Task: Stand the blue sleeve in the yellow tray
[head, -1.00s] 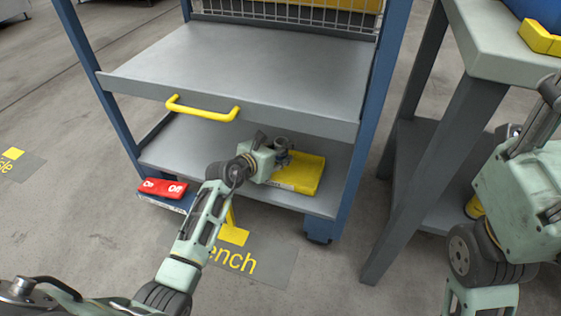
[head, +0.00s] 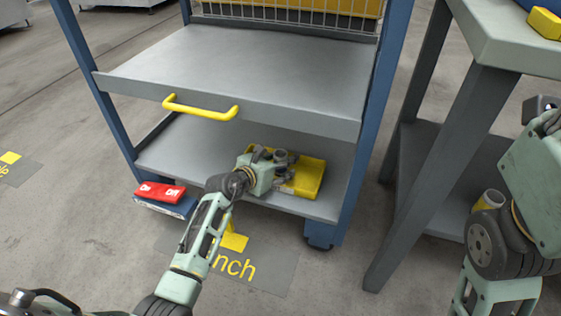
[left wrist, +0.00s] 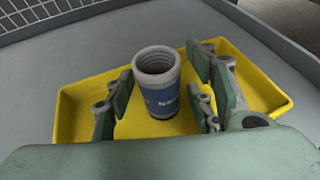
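The blue sleeve (left wrist: 158,95) has a grey threaded top and a blue band with white lettering. It stands upright inside the yellow tray (left wrist: 75,105) in the left wrist view. The tray (head: 312,177) lies on the lower shelf of the blue-framed rack in the head view. My left gripper (left wrist: 160,105) is open, with one finger on each side of the sleeve and a small gap showing on the right; contact on the left is hard to tell. In the head view the left gripper (head: 272,158) partly hides the tray and sleeve.
The upper shelf (head: 260,70) with its yellow handle (head: 200,107) overhangs the lower shelf (head: 185,150). A red On/Off piece (head: 160,191) is at the rack's left front.

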